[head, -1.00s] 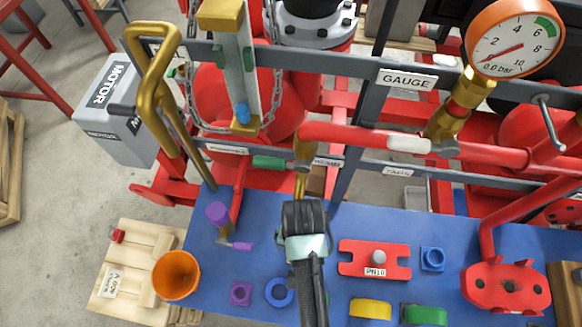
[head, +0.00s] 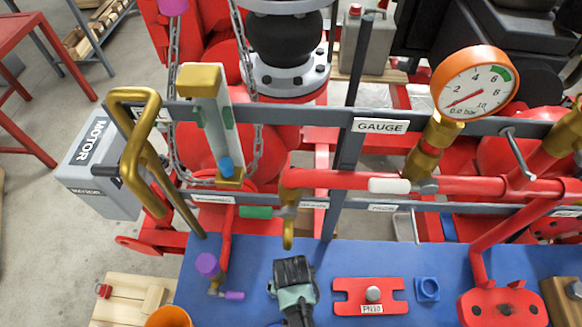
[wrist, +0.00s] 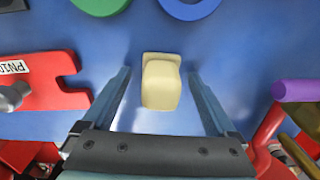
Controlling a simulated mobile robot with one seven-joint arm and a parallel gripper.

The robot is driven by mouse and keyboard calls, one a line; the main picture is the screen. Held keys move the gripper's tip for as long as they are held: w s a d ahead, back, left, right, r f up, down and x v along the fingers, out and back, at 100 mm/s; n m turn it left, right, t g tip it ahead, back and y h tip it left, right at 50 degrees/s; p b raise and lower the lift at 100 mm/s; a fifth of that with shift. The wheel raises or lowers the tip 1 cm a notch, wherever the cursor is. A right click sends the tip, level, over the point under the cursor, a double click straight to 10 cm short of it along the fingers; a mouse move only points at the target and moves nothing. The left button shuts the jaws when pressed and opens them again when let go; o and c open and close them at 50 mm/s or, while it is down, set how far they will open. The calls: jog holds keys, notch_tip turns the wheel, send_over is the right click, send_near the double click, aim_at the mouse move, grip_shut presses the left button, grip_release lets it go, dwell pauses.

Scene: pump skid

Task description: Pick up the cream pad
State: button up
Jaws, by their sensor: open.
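The cream pad (wrist: 161,84) is a small pale block on the blue bench top, seen in the middle of the wrist view. My gripper (wrist: 158,76) is open, with one finger on each side of the pad and a gap to both. The pad looks apart from both fingers; how high the fingertips are above the bench I cannot tell. In the head view my gripper (head: 293,272) is over the blue bench, and the pad is hidden there.
A red PN10 plate (head: 371,296) lies right of my gripper, with a blue square piece (head: 427,289) beyond it. A purple-knobbed valve (head: 208,265) stands left. A red pipe (head: 340,180) and a gauge (head: 475,83) are behind.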

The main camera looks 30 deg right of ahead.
jog(key=shift+c, duration=0.3)
jog(key=c, duration=1.4)
notch_tip(320, 180, up, 18)
jog(key=shift+r, duration=0.1)
jog(key=o, duration=0.7)
jog(key=c, duration=0.5)
jog(key=shift+d, duration=0.1)
